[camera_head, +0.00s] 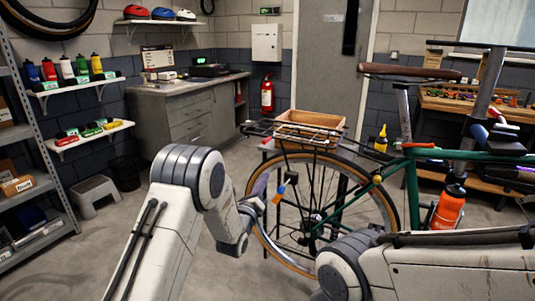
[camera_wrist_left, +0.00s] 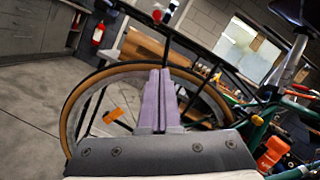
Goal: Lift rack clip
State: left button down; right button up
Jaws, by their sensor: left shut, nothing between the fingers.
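The bike's rear rack (camera_head: 300,133) is a dark wire frame over the rear wheel, and its bars cross the upper part of the left wrist view (camera_wrist_left: 195,47).
The green bike (camera_head: 412,185) stands upright, with an orange bottle (camera_head: 449,208) on its frame. An orange reflector (camera_head: 280,189) is on the wheel (camera_head: 393,213) near my left gripper. A wooden crate (camera_head: 333,122) is behind the rack. Floor left of the wheel is clear.

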pick_arm(q)
jog(key=w+r+p, duration=0.2)
jog(key=w+r, duration=0.3)
jog(key=w, duration=0.5)
jog(key=shift+w+d+r, duration=0.15)
jog(key=shift+d+r, duration=0.05)
jog(key=shift+a, duration=0.1)
dwell(0.4)
